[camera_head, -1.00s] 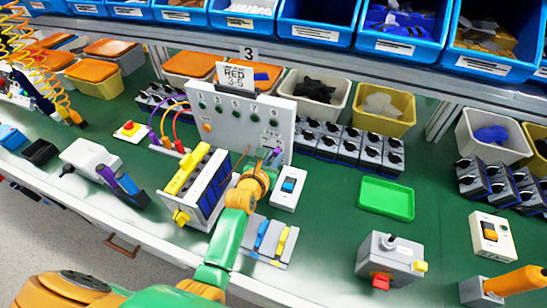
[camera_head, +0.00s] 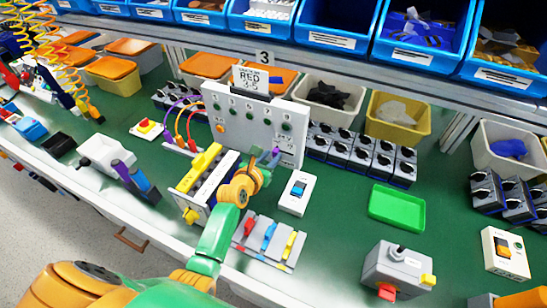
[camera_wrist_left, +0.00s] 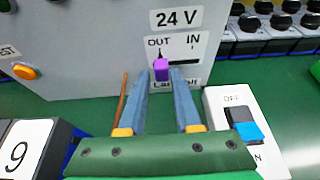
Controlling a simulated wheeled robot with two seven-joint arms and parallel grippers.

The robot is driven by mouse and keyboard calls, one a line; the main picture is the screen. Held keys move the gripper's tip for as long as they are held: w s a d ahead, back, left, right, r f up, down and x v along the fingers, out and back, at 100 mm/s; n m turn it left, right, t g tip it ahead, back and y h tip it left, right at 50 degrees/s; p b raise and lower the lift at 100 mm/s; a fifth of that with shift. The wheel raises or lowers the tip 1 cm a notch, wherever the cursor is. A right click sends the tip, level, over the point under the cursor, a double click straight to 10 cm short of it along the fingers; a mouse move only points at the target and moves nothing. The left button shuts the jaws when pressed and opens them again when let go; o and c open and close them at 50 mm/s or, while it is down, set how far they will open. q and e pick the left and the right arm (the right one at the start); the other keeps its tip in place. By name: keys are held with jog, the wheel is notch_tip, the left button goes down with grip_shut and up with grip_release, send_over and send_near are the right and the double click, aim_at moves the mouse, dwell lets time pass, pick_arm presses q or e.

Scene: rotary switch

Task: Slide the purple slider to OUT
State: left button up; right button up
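The purple slider (camera_wrist_left: 161,69) sits in a slot on the grey upright panel (camera_wrist_left: 85,62), below the "24 V" label. It is at the slot's left end, under the word OUT; IN is to the right. My left gripper (camera_wrist_left: 160,86) is open, with its two blue-grey fingertips on either side of the slider. I cannot tell whether either finger touches it. In the head view, the left gripper (camera_head: 262,162) is at the panel's lower right and partly hides the slider (camera_head: 276,152). My right gripper is not in view.
A white switch box (camera_head: 297,192) stands just right of the gripper. A block with a yellow handle (camera_head: 205,160) is close on the left. A plate with coloured sliders (camera_head: 268,240) lies in front, near the arm. A green tray (camera_head: 397,207) lies farther right.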

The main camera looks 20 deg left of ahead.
pick_arm(q)
jog(key=shift+o, duration=1)
jog(key=shift+a+f, duration=0.1)
jog(key=shift+a, duration=0.1)
jog(key=shift+s+d+r, duration=0.1)
jog(key=shift+s+r, duration=0.1)
jog(key=p+v, duration=0.1)
jog(key=v, duration=0.5)
jog(key=shift+s, duration=0.3)
